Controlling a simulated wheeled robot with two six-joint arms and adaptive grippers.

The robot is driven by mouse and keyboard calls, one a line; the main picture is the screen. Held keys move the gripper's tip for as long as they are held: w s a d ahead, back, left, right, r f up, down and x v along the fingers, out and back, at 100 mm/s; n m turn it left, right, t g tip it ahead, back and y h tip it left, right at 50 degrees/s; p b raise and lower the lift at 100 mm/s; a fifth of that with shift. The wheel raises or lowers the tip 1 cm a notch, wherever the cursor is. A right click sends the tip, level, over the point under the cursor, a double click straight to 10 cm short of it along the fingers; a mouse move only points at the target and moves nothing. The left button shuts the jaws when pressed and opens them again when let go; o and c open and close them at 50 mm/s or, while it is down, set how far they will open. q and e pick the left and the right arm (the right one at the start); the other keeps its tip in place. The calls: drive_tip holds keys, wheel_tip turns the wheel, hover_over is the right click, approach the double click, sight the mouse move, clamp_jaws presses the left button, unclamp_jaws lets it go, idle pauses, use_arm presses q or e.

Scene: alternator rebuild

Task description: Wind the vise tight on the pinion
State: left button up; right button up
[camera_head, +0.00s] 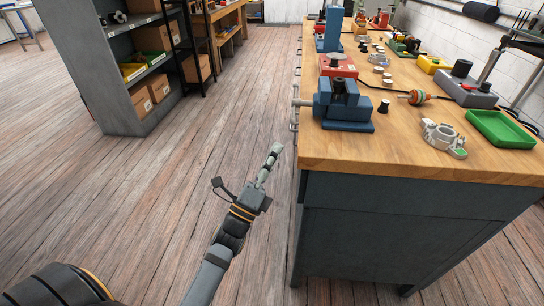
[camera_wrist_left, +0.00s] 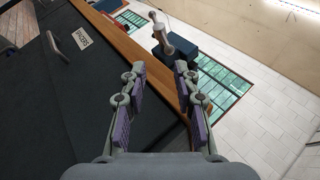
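The blue vise (camera_head: 345,113) stands on the near left part of the wooden bench, its screw end and bar (camera_head: 302,103) sticking out past the left edge. A dark piece (camera_head: 338,86) shows at the top of its jaws; I cannot tell for sure that it is the pinion. My left gripper (camera_head: 271,158) is off the bench's left side, below and apart from the vise. In the left wrist view my left gripper (camera_wrist_left: 159,78) is open and empty. The vise (camera_wrist_left: 182,46) and its bar (camera_wrist_left: 160,32) show beyond the fingertips there. My right gripper is not in view.
The bench top (camera_head: 350,149) has a bare front strip. A rotor (camera_head: 416,97), a silver housing (camera_head: 442,138) and a green tray (camera_head: 501,128) lie right of the vise. Drawer handles line the bench's left side. A grey shelf (camera_head: 92,83) stands across open floor.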

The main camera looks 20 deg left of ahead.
sight(296, 103)
use_arm(q)
drive_tip(key=shift+s+f, duration=0.15)
drive_tip(key=shift+s, duration=0.15)
